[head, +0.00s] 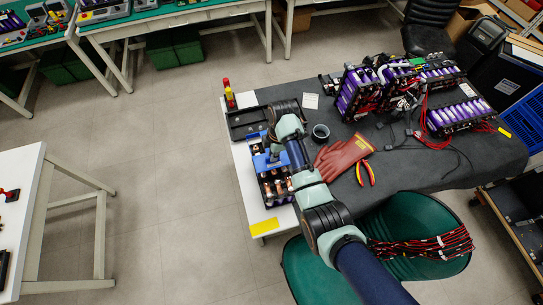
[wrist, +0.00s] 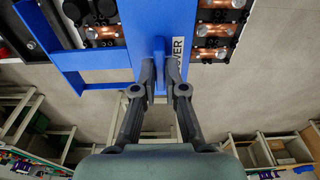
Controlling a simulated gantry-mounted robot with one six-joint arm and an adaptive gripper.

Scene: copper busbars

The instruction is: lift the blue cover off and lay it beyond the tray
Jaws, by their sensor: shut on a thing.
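The blue cover (wrist: 90,62) fills the upper part of the wrist view, with a label partly reading "COVER". My gripper (wrist: 160,66) is shut on a narrow upright blue part in the middle of the cover. Copper busbars (wrist: 214,30) and black blocks show beside the cover on both sides. In the head view the cover (head: 264,161) is at the far end of my arm, over the busbar unit (head: 277,187) at the table's left end. My arm hides part of both there. I cannot tell whether the cover touches the unit.
A black tray (head: 240,127) lies behind the unit, with a red-and-yellow object (head: 229,94) near its back left corner. Purple battery packs (head: 455,116) stand farther right.

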